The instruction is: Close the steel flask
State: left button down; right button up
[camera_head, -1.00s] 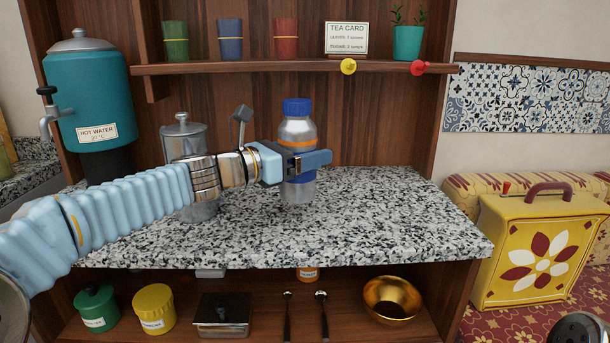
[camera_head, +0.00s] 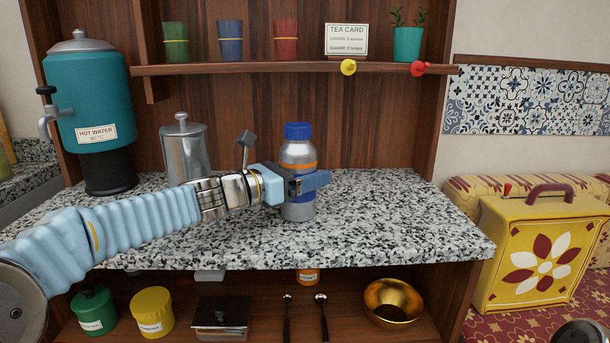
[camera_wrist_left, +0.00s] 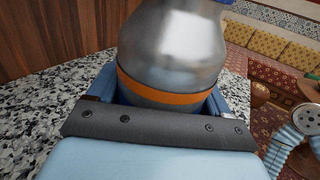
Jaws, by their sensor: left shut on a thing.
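The steel flask (camera_head: 299,211) is a silver bottle with an orange band and a blue cap (camera_head: 298,131) on its neck. It is upright, at the middle of the speckled counter, its base on or very close to the surface. My left gripper (camera_head: 307,184) comes from the left and is shut around the flask's body. In the left wrist view the flask (camera_wrist_left: 172,45) fills the space between the fingers, with its orange band just above the gripper's dark palm edge. Only a sliver of the blue cap shows there. My right gripper is out of view.
A metal canister (camera_head: 184,152) and a teal hot water urn (camera_head: 88,100) stand on the counter at left. A shelf (camera_head: 300,67) with cups crosses behind, above the flask. The counter (camera_head: 400,220) is clear to the right. A golden bowl (camera_head: 408,290) sits below.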

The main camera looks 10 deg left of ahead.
pick_arm(q)
jog(key=shift+c, duration=1.7)
grip_release()
jog(key=shift+f, duration=0.1)
jog(key=o, duration=0.3)
jog(key=shift+o, duration=0.2)
jog(key=shift+r, duration=0.25)
jog(key=b+v, duration=0.1)
jog(key=v, duration=1.1)
jog(key=shift+s+f, duration=0.1)
jog(key=shift+f, duration=0.05)
